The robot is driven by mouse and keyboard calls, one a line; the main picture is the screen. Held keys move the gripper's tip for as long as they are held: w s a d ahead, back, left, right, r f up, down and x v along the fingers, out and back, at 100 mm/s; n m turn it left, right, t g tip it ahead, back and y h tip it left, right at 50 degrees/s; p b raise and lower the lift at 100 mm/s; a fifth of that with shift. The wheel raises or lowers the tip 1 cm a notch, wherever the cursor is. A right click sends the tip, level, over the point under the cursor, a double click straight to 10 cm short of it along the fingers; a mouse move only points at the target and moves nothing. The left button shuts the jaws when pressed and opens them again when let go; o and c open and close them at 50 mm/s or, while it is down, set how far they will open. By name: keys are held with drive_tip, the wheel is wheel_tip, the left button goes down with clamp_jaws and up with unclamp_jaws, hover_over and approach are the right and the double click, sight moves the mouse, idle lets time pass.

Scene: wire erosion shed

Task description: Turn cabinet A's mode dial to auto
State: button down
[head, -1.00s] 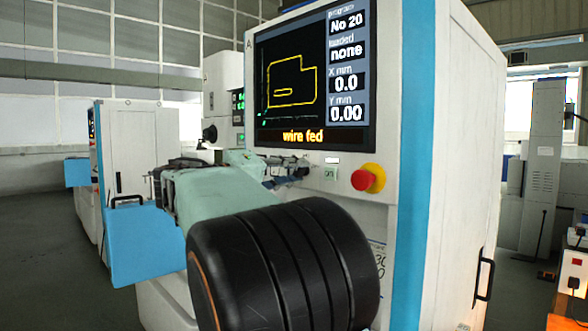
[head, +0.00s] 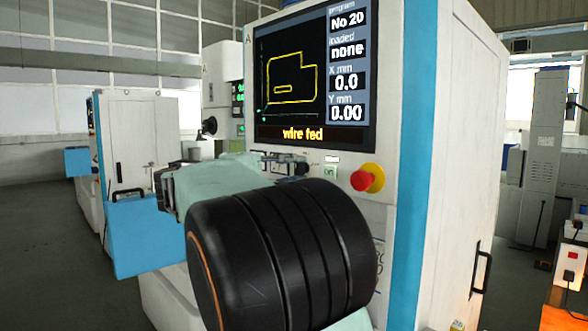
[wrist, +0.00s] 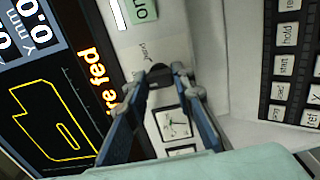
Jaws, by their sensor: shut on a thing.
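Cabinet A (head: 415,60) is a white machine with blue edges, a letter A at its top left and a screen (head: 290,85) reading "wire fed", program No 20 and loaded none. My gripper (wrist: 167,78) is at the panel strip under the screen. In the wrist view its two blue fingers close on a small dark knob (wrist: 158,72), partly hidden by the fingertips. I cannot read its setting. A square white face with a pointer (wrist: 175,123) shows between the fingers, below the knob. In the head view my arm hides most of this strip.
A red stop button on a yellow base (head: 365,179) sticks out right of my gripper, beside a pale green "on" button (head: 330,171). A similar cabinet (head: 140,140) stands at left; the floor between is open.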

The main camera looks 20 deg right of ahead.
drive_tip(key=c, duration=1.6)
unclamp_jaws()
drive_tip(key=shift+a, duration=0.1)
drive_tip(key=v, duration=1.2)
